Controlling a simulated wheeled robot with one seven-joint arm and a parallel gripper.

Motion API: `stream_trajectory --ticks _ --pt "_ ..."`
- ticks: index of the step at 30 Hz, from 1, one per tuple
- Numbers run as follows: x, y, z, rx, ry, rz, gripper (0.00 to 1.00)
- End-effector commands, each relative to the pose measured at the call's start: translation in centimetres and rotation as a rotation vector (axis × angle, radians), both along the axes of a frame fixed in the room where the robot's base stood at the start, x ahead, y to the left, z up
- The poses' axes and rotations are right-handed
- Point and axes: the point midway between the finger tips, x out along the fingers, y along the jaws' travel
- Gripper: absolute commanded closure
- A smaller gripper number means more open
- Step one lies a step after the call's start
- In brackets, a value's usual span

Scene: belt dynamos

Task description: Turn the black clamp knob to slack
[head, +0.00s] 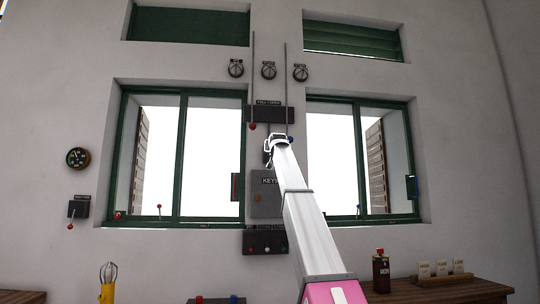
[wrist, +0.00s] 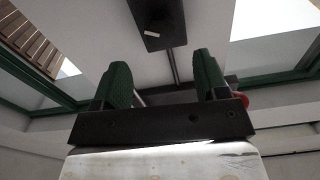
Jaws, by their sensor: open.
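No part in view is plainly marked as the black clamp knob. My gripper (head: 279,141) is raised in front of the wall between the windows, just below a dark labelled plate (head: 268,113). In the wrist view its green-padded jaws (wrist: 162,80) are apart with nothing between them. A dark plate with a pale bar (wrist: 158,22) shows beyond them.
A red ball (head: 252,126) and a blue ball (head: 290,138) hang near the plate. A grey key box (head: 265,197) and a dark switch box (head: 263,241) are below. Green-framed windows flank my arm. A shelf (head: 435,290) at lower right holds a dark bottle (head: 381,272).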

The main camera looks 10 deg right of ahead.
Motion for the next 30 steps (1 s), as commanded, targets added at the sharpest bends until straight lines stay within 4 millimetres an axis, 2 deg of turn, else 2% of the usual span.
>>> stream_trajectory --ticks 1,6,12,17,24,26,27,29,30 --pt "1.1 0.0 0.2 0.000 0.001 0.000 0.33" --pt "4.1 0.0 0.2 0.000 0.001 0.000 0.33" --pt "7.3 0.0 0.1 0.000 0.001 0.000 0.33" --pt "8.3 0.0 0.1 0.000 0.001 0.000 0.33" --pt "8.3 0.0 0.0 0.000 0.000 0.000 0.33" --pt "8.3 0.0 0.0 0.000 0.000 0.000 0.49" --pt "8.3 0.0 0.0 0.000 0.000 0.000 0.62" --pt "8.3 0.0 0.0 0.000 0.000 0.000 0.82" --pt "8.3 0.0 0.0 0.000 0.000 0.000 0.82"
